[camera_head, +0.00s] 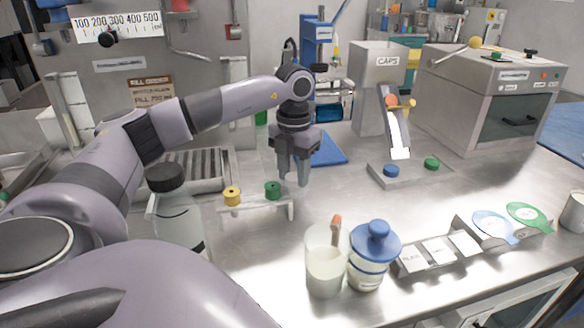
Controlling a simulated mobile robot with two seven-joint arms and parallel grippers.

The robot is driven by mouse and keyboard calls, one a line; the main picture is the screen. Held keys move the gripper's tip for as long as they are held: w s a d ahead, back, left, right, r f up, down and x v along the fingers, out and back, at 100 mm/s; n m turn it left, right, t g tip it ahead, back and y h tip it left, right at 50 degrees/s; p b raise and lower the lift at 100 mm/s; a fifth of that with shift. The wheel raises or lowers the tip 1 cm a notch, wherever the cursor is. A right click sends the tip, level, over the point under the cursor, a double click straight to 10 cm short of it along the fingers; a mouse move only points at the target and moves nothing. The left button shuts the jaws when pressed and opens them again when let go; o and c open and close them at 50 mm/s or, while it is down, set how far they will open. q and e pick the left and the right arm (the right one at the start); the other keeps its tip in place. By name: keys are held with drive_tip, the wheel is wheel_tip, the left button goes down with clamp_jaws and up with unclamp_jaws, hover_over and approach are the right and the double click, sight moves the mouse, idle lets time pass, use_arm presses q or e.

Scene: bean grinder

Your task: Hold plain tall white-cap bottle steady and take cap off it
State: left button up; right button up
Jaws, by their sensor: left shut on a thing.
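My left gripper (296,178) points down over the steel bench, near the small rack. Its fingers are close together on something small that I cannot make out. I cannot pick out a plain tall bottle with a white cap in this view. My right gripper is not in view.
The small rack (258,204) carries a yellow and a green spool-like piece. A white jug (326,272) and a blue-lidded jar (370,272) stand at the front. A grey tray (400,176) with blue and green caps lies right.

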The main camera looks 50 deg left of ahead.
sight(294, 177)
use_arm(q)
drive_tip(key=shift+d+f+b, duration=0.1)
drive_tip(key=shift+f+b, duration=0.3)
drive_tip(key=shift+f, duration=0.1)
wheel_tip(294, 177, down, 3)
drive_tip(key=b, duration=0.3)
drive_tip(key=shift+f, duration=0.2)
drive_tip(key=shift+r, duration=0.1)
drive_tip(key=o, duration=1.2)
drive_tip(key=shift+c, duration=0.2)
